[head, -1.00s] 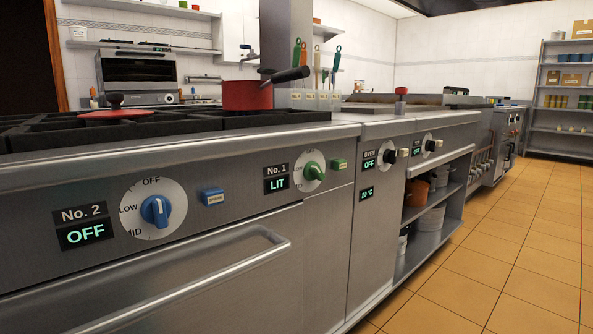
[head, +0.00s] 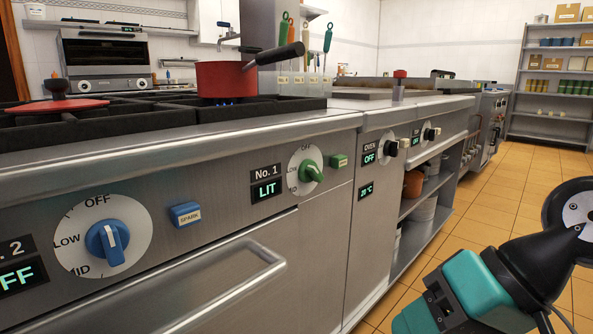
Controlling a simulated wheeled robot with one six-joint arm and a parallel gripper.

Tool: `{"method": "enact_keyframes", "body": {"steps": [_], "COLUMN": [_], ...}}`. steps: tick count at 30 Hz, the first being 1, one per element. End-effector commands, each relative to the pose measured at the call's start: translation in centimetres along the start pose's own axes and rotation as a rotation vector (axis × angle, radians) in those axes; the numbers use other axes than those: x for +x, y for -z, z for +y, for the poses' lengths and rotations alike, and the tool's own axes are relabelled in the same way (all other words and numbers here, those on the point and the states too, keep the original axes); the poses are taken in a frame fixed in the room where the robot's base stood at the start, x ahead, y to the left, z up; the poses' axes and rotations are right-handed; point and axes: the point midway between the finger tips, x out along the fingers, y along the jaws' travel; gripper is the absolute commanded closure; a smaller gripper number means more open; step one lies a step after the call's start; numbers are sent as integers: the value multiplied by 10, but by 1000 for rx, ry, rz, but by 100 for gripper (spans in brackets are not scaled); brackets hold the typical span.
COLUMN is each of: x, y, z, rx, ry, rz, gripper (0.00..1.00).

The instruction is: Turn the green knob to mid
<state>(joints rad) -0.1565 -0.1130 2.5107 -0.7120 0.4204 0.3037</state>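The green knob (head: 312,170) sits on a white dial on the stove's front panel, right of the No. 1 label. I cannot tell exactly which mark the knob points to. Part of my arm shows at the lower right, well apart from the knob. My gripper's fingers are not in view.
A blue knob (head: 107,244) at OFF and a blue spark button (head: 186,215) are at the left. A green button (head: 338,161) is right of the green knob. A red pan (head: 226,79) stands over a blue flame. An oven handle (head: 215,295) juts out below.

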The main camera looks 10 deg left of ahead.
Motion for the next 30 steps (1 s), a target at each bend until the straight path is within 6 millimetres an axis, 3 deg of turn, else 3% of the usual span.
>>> {"method": "enact_keyframes", "body": {"steps": [3, 6, 9, 12, 18, 30], "x": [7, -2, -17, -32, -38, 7], "y": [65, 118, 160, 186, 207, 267], "z": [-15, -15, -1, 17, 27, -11], "rx": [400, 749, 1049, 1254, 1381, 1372], "ry": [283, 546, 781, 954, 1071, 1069], "rz": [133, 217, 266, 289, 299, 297], "gripper": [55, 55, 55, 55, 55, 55]}}
